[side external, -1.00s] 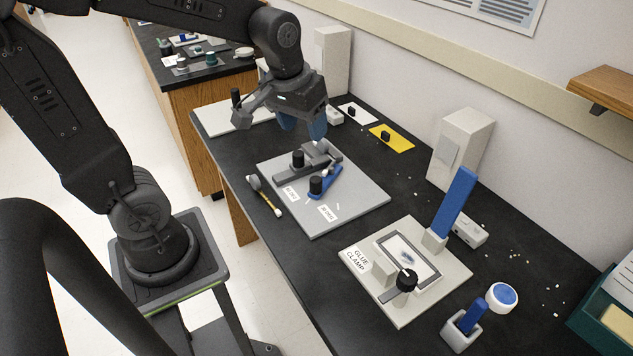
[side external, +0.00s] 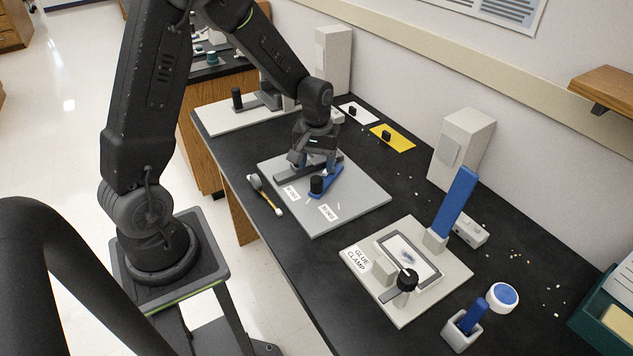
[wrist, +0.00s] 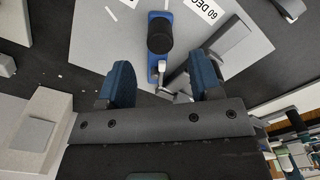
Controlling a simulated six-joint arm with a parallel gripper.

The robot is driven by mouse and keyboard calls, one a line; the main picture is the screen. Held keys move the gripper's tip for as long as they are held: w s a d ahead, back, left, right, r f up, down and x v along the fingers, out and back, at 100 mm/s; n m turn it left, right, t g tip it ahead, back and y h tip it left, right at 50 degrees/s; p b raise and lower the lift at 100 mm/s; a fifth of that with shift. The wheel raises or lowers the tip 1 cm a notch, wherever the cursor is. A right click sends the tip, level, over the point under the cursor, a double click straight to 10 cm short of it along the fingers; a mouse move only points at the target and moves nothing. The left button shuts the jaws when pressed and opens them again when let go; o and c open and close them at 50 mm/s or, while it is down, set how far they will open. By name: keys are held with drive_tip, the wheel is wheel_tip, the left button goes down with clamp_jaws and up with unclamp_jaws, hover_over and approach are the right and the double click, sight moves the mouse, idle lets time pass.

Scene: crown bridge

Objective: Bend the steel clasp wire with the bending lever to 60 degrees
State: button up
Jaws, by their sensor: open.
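The bending jig's grey plate (side external: 362,197) lies in mid-bench. On it, the blue bending lever (side external: 331,180) carries a black knob (side external: 316,184). In the wrist view the lever (wrist: 153,72) and knob (wrist: 160,36) appear just beyond my fingers. My gripper (wrist: 162,78) is open, its two blue fingers apart on either side of the lever's near end, pointing down over the jig. It also shows in the side view (side external: 312,164), hiding part of the dark grey fixture (side external: 290,173). I cannot clearly make out the clasp wire.
A glue clamp board (side external: 430,292) with an upright blue handle (side external: 456,202) stands at right. A yellow pad (side external: 392,139) lies behind the jig. A yellow-handled tool (side external: 265,196) lies left of the plate. A tall pale box (side external: 462,150) stands near the wall.

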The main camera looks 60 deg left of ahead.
sight(316, 179)
wheel_tip(316, 179, down, 7)
drive_tip(key=shift+r, duration=0.2)
clamp_jaws()
idle(0.6)
